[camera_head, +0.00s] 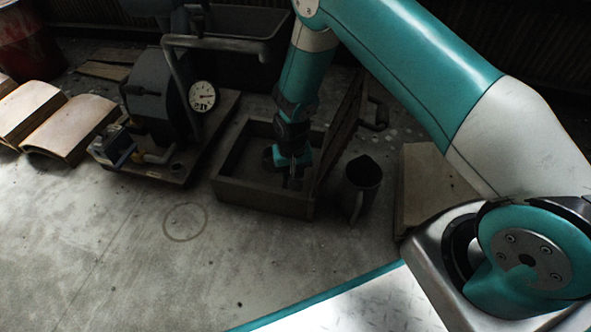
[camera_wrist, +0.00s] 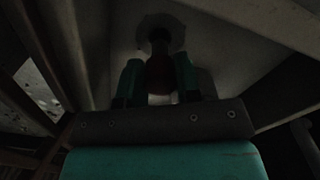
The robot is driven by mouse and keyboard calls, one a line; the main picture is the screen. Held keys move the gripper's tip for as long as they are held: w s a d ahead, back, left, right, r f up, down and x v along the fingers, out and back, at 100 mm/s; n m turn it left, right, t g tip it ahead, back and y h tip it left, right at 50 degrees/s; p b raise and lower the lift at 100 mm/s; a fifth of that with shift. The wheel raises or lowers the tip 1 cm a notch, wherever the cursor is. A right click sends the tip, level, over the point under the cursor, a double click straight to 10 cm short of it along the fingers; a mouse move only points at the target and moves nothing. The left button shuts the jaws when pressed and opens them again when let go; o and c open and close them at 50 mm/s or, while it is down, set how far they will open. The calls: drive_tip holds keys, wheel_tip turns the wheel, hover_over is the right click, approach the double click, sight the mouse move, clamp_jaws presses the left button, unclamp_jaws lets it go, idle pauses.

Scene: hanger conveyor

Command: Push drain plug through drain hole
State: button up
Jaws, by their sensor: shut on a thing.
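My gripper (camera_head: 291,176) points down inside an open box-like basin (camera_head: 262,197) in the head view. In the wrist view my gripper (camera_wrist: 158,66) has its two teal fingers on either side of a dark reddish-brown piece, seemingly the drain plug (camera_wrist: 159,76). It is shut on this piece. Just beyond the fingertips is a dark round spot with a paler ring, seemingly the drain hole (camera_wrist: 174,30), in the basin floor. The plug appears lined up with the dark spot; shadow hides whether it touches or enters it. The plug cannot be made out in the head view.
A dark jug (camera_head: 361,186) stands close to the basin's right side. A leaning board (camera_head: 340,130) rises along that side. A pump with a gauge (camera_head: 202,96) is at the left on a base. A dark tub (camera_head: 235,22) stands behind. The front-left floor is clear.

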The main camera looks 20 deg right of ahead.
drive_tip(key=shift+f, duration=0.45)
idle(0.4)
idle(0.8)
drive_tip(key=shift+f+b, duration=0.65)
drive_tip(key=shift+f, duration=1.15)
idle(1.6)
drive_tip(key=o, duration=0.6)
drive_tip(key=shift+o, duration=0.2)
drive_tip(key=o, duration=0.6)
wheel_tip(320, 180, up, 12)
drive_tip(key=p, duration=0.7)
